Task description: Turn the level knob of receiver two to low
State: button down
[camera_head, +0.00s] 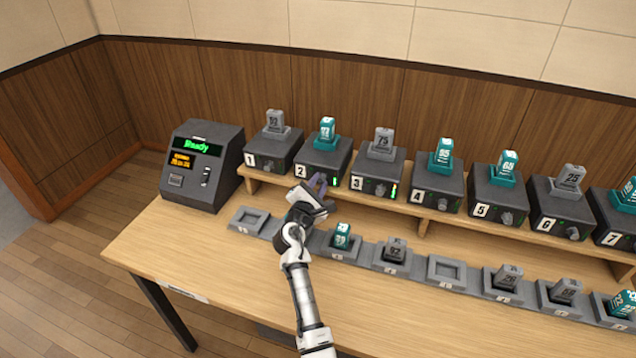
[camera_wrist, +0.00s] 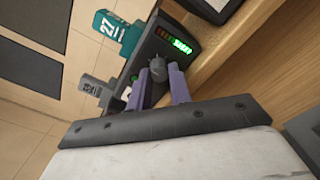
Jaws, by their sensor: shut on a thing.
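Receiver two (camera_head: 312,170) is a dark box on the wooden shelf, marked 2, with a teal block (camera_head: 327,130) standing in its top. In the wrist view the receiver (camera_wrist: 147,50) shows the teal block (camera_wrist: 112,28), a lit level meter (camera_wrist: 182,47) and the dark round level knob (camera_wrist: 158,68). My gripper (camera_head: 318,183) is at the front of receiver two. In the wrist view its two purple fingers (camera_wrist: 159,77) are shut on the knob, one on each side. In the head view my gripper hides the knob.
Receiver one (camera_head: 270,155) and receiver three (camera_head: 372,175) stand close on either side. A dark console (camera_head: 200,165) reading "Ready" is at the left. A row of trays, including an empty one (camera_head: 250,220), lies in front of the shelf. The table front (camera_head: 190,250) is bare.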

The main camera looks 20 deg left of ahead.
jog(key=n, duration=0.3)
jog(key=shift+n, duration=0.4)
jog(key=n, duration=0.3)
jog(key=shift+d+n, duration=0.1)
jog(key=shift+n, duration=0.2)
jog(key=n, duration=1)
jog(key=shift+d, duration=0.1)
jog(key=n, duration=0.3)
jog(key=shift+d+n, duration=0.15)
jog(key=shift+n, duration=0.25)
jog(key=n, duration=0.2)
jog(key=shift+r+n, duration=0.15)
jog(key=shift+n, duration=1.65)
